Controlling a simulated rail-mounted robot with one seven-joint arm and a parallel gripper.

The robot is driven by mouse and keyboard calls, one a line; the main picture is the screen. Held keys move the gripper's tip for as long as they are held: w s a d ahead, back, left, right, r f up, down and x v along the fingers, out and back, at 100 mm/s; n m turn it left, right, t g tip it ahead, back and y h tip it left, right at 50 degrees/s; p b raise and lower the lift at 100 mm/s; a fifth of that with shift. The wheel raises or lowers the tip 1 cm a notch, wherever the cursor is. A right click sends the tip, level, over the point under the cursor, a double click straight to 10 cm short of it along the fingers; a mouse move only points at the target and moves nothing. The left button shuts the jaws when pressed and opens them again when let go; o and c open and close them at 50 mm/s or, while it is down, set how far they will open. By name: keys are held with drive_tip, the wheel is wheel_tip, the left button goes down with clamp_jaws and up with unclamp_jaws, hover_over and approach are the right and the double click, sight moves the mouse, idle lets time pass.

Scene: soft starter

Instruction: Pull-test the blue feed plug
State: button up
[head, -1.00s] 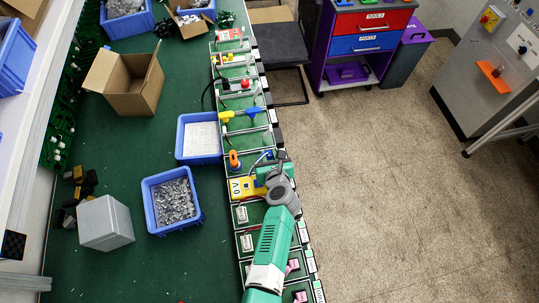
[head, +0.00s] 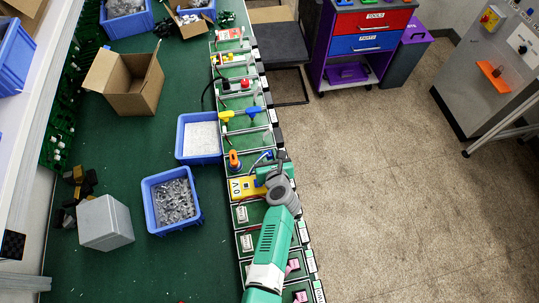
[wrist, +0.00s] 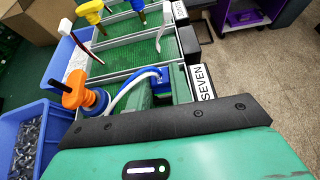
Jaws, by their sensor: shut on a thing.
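The blue feed plug (wrist: 150,76) shows in the wrist view just beyond the black front edge of my gripper, at the bay labelled SEVEN (wrist: 201,83). A pale cable (wrist: 122,96) curves beside it. In the head view a blue cable loop (head: 259,160) shows just left of my gripper (head: 278,163), which hides most of the plug there.
An orange-topped part with a blue base (head: 234,160) stands close left of my gripper. A yellow box reading 0V (head: 243,188) is just below it. Blue bins (head: 172,232) and an open carton (head: 125,97) stand further left.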

drive_tip(key=o, duration=1)
drive_tip(key=p+v, duration=0.4)
drive_tip(key=v, duration=0.4)
